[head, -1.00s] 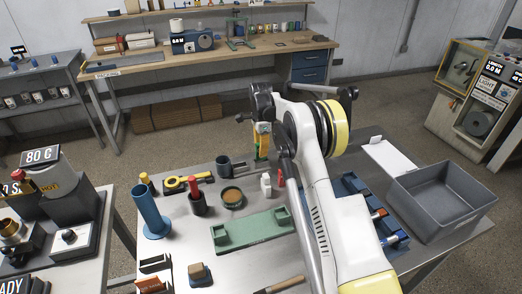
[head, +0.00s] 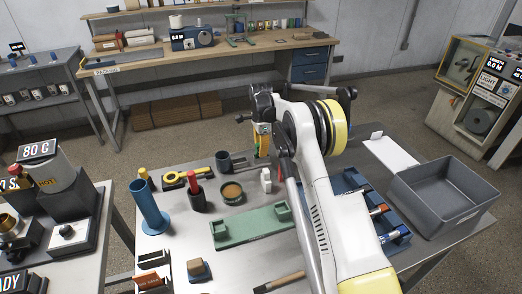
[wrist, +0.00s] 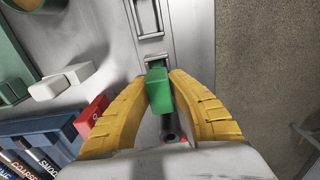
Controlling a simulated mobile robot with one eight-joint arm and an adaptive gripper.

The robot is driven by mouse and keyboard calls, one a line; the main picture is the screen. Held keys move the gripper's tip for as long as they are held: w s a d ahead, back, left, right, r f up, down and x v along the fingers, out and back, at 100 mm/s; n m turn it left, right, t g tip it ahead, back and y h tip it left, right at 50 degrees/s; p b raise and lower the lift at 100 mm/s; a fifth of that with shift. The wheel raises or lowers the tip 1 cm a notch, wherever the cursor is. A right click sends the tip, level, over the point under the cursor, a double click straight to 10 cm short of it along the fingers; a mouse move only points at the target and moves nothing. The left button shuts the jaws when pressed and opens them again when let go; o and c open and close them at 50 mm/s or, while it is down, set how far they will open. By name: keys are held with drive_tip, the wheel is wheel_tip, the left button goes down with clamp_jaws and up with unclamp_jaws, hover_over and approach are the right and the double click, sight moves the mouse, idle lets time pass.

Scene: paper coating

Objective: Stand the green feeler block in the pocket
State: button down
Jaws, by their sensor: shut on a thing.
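The green feeler block (wrist: 159,92) sits between the two yellow fingers of my gripper (wrist: 172,82), seen in the wrist view. My gripper is shut on it. The block's far end is beside a dark slot in a small metal frame (wrist: 155,60) on a pale grey strip. A second framed slot (wrist: 148,20) lies farther up that strip. I cannot tell which slot is the pocket, or whether the block's lower end is in a slot. In the head view my gripper (head: 262,143) is at the table's far edge, partly hidden by my arm.
A white bottle (head: 266,180), a dark mug (head: 226,162) and a round tin (head: 232,192) stand near my gripper. A green fixture (head: 250,228) lies nearer. A blue rack (head: 352,182) and a grey bin (head: 440,200) are to the right.

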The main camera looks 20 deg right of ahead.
drive_tip(key=shift+f, duration=0.2)
drive_tip(key=c, duration=1.3)
unclamp_jaws()
wheel_tip(320, 180, up, 12)
